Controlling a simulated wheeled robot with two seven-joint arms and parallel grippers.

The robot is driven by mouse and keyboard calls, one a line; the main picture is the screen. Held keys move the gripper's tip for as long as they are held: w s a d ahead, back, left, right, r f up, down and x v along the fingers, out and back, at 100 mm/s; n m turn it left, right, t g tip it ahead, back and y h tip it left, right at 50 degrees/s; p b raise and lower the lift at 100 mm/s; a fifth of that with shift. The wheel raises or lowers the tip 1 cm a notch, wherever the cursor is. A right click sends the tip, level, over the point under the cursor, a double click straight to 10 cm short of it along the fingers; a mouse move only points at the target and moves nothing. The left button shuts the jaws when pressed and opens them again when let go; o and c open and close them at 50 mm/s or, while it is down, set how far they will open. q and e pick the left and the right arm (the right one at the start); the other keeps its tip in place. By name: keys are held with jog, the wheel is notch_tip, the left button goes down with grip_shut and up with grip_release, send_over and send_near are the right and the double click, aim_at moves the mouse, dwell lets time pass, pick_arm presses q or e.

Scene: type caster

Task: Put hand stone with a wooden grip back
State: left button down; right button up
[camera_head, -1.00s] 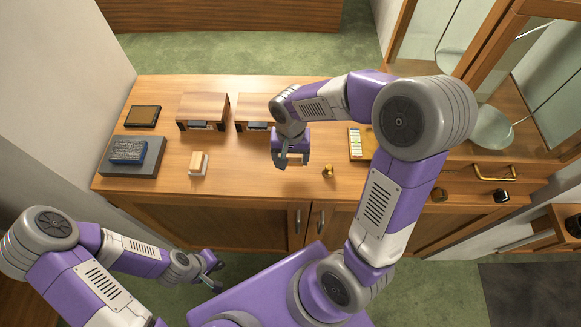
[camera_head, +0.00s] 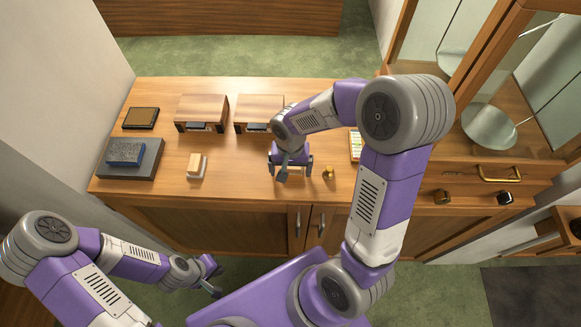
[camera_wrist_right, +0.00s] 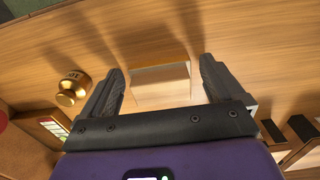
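A small pale block with a wooden strip along its top (camera_wrist_right: 162,84) lies between the fingers of my right gripper (camera_wrist_right: 161,88) in the right wrist view. Gaps show between the block and both fingers. In the head view my right gripper (camera_head: 294,172) is low over the cabinet top, and mostly hides this block. A similar pale block with a wooden grip (camera_head: 197,166) stands apart to the left. I cannot tell which one is the hand stone. My left gripper (camera_head: 212,276) is open and empty in front of the cabinet, low at the left.
Two wooden housings (camera_head: 203,109) with dark openings stand at the back of the cabinet top (camera_head: 240,170). A grey slab (camera_head: 148,168) bears a blue block (camera_head: 126,153). A dark framed plate (camera_head: 141,117) lies behind. A brass weight (camera_head: 328,172) stands close right of my right gripper.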

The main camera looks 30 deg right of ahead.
aim_at(290, 168)
jog(key=shift+r, duration=0.1)
jog(key=shift+r+p, duration=0.25)
jog(key=shift+p, duration=0.05)
notch_tip(290, 168, up, 12)
jog(key=p, duration=0.2)
jog(key=shift+f+p, duration=0.15)
jog(key=shift+p, duration=0.15)
dwell(0.3)
